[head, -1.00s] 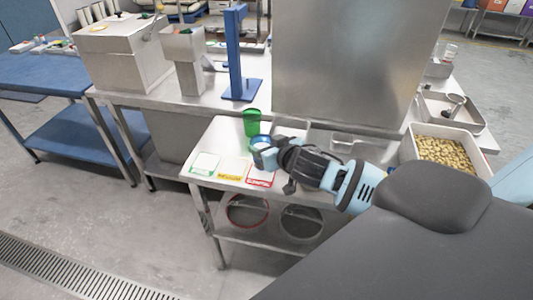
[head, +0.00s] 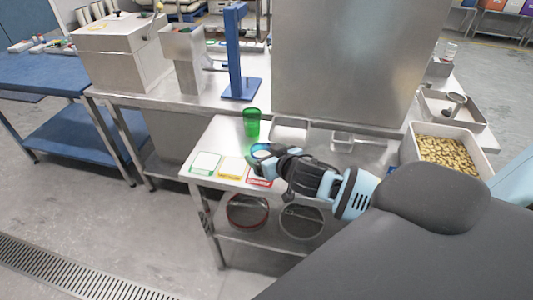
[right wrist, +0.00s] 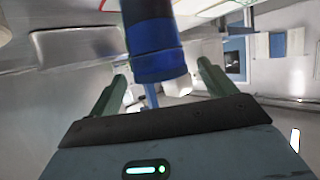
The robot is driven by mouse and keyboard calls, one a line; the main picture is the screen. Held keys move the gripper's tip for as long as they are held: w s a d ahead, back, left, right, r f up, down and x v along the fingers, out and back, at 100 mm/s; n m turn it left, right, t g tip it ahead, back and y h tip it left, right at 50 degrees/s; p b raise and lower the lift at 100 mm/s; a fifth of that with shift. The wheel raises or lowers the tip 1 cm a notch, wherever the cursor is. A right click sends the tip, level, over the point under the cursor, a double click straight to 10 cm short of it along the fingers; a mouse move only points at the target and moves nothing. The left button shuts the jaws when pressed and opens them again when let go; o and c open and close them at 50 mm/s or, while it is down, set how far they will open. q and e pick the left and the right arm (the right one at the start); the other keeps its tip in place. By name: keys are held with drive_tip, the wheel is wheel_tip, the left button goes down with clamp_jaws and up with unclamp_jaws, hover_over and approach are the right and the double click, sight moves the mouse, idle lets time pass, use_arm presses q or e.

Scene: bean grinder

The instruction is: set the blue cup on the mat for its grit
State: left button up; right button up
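The blue cup (head: 261,149) is at the back of the low steel table's front edge area, behind and partly covered by my right gripper (head: 256,158). Three mats lie in a row: green-edged (head: 205,163), yellow (head: 231,169) and red (head: 260,183). My gripper hides much of the red mat and the cup's base; I cannot tell whether the cup stands on it. My left gripper is not in view.
A green cup (head: 251,122) stands just behind the blue cup. A bin of beans (head: 447,151) is at the right. A large steel cabinet (head: 345,60) and a blue stand (head: 240,85) rise behind.

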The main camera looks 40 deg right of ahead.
drive_tip(key=shift+r, duration=0.3)
drive_tip(key=shift+s, duration=0.35)
drive_tip(key=d+v, duration=0.1)
drive_tip(key=v, duration=1)
drive_tip(key=shift+a+p, duration=0.4)
drive_tip(key=shift+a, duration=0.1)
drive_tip(key=shift+s, duration=0.1)
drive_tip(key=s+a+f+n+g+y, duration=0.1)
drive_tip(key=s+a+f+g, duration=0.15)
drive_tip(key=s+f, duration=0.5)
drive_tip(key=s+a+f+n+g+y, duration=0.1)
drive_tip(key=s+a+f, duration=0.3)
drive_tip(key=f, duration=0.6)
drive_tip(key=s+a+f, duration=0.2)
drive_tip(key=s+f, duration=0.1)
drive_tip(key=s, duration=0.2)
drive_tip(key=s+a+f+g, duration=0.1)
drive_tip(key=s+a+f, duration=0.2)
drive_tip(key=s, duration=0.2)
drive_tip(key=s+a+f+g+y, duration=0.1)
drive_tip(key=s+a+f, duration=0.2)
drive_tip(key=s, duration=0.2)
drive_tip(key=shift+s+n, duration=0.4)
drive_tip(key=shift+f, duration=0.1)
